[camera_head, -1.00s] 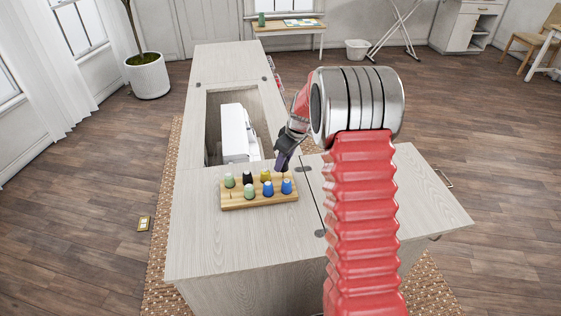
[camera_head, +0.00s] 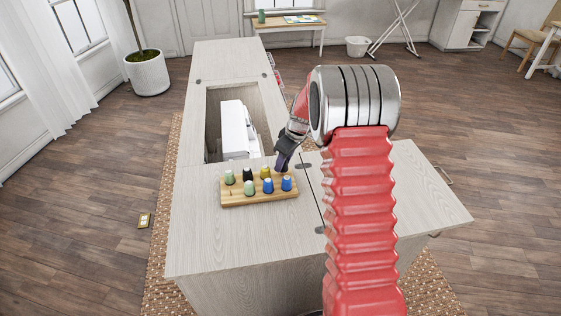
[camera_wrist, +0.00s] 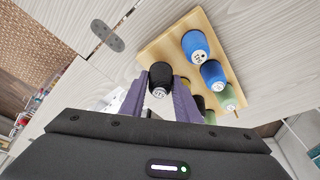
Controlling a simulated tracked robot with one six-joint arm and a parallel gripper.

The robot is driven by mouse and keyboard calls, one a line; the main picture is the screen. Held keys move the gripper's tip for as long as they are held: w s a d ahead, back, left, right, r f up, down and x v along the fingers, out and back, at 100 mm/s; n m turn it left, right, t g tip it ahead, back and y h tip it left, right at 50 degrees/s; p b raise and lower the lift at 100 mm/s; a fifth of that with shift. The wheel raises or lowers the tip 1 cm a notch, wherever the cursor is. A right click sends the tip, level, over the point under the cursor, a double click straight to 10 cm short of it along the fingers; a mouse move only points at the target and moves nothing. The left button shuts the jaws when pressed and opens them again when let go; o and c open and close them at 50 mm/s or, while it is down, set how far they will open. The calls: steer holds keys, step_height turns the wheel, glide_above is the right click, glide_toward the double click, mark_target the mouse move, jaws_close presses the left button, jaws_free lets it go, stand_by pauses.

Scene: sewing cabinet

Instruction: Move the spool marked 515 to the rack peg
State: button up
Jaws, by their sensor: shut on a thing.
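My gripper (camera_head: 283,163) is shut on a black spool (camera_wrist: 160,78), which shows between its purple fingers in the wrist view. A small white label with digits is on the spool's end, too small to read surely. The wooden rack (camera_head: 262,199) stands on the cabinet top and also shows in the wrist view (camera_wrist: 162,49). My gripper is at the rack's back right corner. In the head view the fingers hide the held spool, and I cannot tell whether it touches a peg. A bare peg (camera_head: 231,192) shows at the rack's front left.
The rack holds several other spools: green (camera_head: 229,177), black (camera_head: 247,174), mustard (camera_head: 265,172) and blue (camera_head: 287,183) ones. A blue spool (camera_wrist: 195,45) is close to the held one. The white sewing machine (camera_head: 237,130) sits in the opening behind. The cabinet top in front is clear.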

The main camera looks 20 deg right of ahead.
steer(key=shift+f, duration=0.4)
steer(key=o, duration=1.1)
steer(key=v, duration=1.3)
steer(key=shift+r, duration=0.35)
